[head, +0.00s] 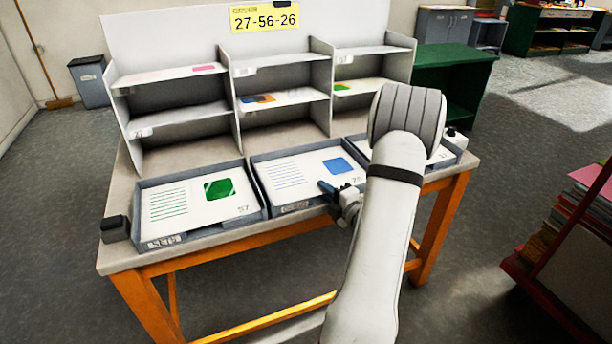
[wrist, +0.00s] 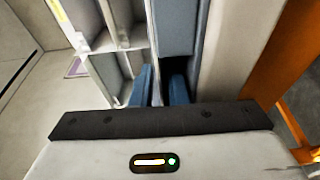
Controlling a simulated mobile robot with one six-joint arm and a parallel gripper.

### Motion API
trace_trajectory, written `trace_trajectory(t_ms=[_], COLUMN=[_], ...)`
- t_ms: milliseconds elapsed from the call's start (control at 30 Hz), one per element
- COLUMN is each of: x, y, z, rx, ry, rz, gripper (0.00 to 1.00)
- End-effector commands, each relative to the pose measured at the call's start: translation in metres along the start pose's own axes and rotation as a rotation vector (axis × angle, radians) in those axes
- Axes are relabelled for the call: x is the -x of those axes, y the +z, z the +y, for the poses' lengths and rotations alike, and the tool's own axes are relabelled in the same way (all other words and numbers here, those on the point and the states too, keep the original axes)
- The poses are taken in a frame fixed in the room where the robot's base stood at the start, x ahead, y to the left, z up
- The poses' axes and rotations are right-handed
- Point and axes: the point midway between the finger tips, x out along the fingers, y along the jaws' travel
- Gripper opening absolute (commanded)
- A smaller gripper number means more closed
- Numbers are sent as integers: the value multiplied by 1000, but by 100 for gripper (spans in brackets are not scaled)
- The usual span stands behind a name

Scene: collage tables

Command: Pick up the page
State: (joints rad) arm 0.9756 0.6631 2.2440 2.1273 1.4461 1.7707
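A white page with a blue square (head: 290,174) lies in the middle tray (head: 297,208) on the table. Another page with a green square (head: 178,203) lies in the left tray (head: 205,232). A third page in the right tray is mostly hidden behind my arm. My gripper (head: 327,187) is at the front right part of the middle tray, its blue fingers over the page's lower right area; I cannot tell whether they touch it. In the wrist view the two fingers (wrist: 162,86) stand apart with a gap between them. No page is clearly seen there.
A grey shelf unit (head: 235,65) with several compartments stands behind the trays, some holding coloured sheets. A yellow card (head: 265,16) reads 27-56-26. A black box (head: 115,229) sits at the table's left front corner. A red rack (head: 575,230) stands to the right.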

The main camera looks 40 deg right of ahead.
Motion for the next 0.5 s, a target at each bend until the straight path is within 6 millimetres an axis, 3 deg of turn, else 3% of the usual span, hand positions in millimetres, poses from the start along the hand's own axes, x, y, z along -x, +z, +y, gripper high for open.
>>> trace_trajectory(t_ms=[133,400,500], x=[-16,-18,-18], y=[-1,0,0], z=[-1,0,0], rx=[1,1,1], ry=[0,-1,-1], rz=[2,1,0], gripper=[14,14,5])
